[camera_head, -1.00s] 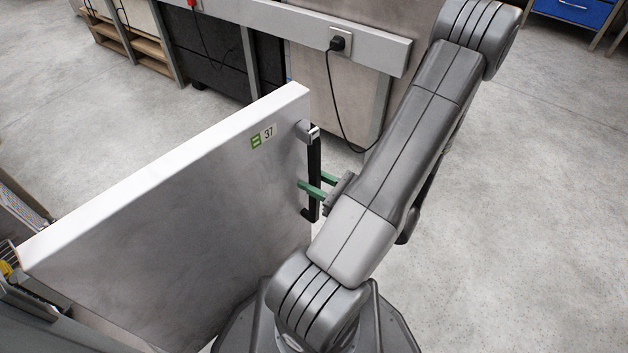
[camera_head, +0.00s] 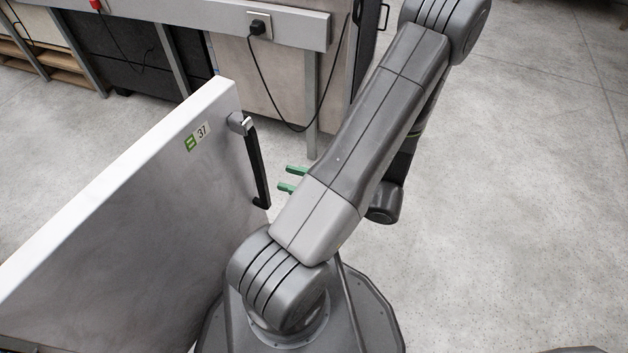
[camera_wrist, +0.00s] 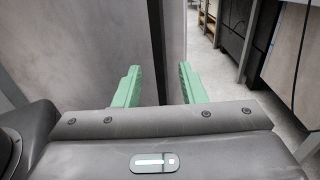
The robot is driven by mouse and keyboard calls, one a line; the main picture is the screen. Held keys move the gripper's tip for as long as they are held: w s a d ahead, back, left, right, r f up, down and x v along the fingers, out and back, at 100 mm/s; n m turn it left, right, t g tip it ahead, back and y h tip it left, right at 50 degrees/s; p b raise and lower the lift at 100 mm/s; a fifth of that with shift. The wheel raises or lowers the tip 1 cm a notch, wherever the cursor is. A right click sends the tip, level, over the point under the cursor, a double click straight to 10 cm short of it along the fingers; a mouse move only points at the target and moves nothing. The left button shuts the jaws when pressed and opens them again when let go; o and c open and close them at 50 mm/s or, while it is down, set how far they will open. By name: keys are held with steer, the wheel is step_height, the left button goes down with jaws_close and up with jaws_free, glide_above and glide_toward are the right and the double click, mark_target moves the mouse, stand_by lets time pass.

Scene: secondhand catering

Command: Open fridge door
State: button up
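The fridge door (camera_head: 150,210) is a grey panel with a pale top edge and a "37" label, standing swung out at the left of the head view. Its black bar handle (camera_head: 256,165) is upright near the door's free edge. My gripper (camera_head: 291,179) has green fingers and is just right of the handle, apart from it, with nothing between the fingers. In the wrist view the two fingers (camera_wrist: 157,88) are spread apart, with the door's edge region behind them. The fridge's interior is not in view.
A grey counter with a rail (camera_head: 200,20), a black plug (camera_head: 258,27) and a hanging cable stands behind the door. Open concrete floor (camera_head: 500,200) lies to the right of my arm.

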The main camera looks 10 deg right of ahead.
mark_target(262, 172)
steer(key=shift+p+v, duration=0.4)
steer(key=shift+v, duration=2.05)
steer(key=b+x, duration=0.3)
steer(key=x, duration=1.1)
steer(key=shift+s, duration=0.1)
